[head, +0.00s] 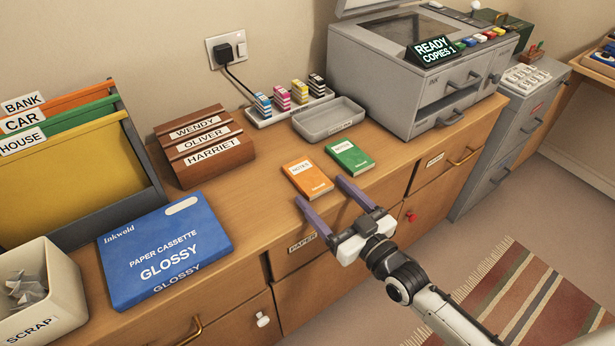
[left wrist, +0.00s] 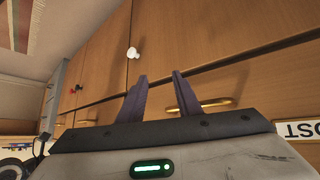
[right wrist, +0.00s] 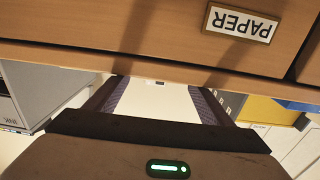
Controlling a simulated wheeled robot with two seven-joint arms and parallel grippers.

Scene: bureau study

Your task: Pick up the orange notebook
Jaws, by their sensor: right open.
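The orange notebook (head: 308,180), with a white label reading NOTES, lies flat on the wooden cabinet top near its front edge. My right gripper (head: 320,190) is open, its two purple fingers spread and pointing toward the notebook from the front. No contact with the notebook is clear. In the right wrist view the fingers (right wrist: 157,88) are wide apart with nothing held, and the notebook does not show. My left gripper (left wrist: 160,76) shows only in its wrist view, in front of the wooden drawer fronts, its fingers apart and empty.
A green notebook (head: 350,158) lies just right of the orange one. Behind are a grey tray (head: 328,121) and a copier (head: 415,85). A wooden name rack (head: 205,150) and blue paper cassette box (head: 165,250) stand left. Bare wood lies between the box and the notebook.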

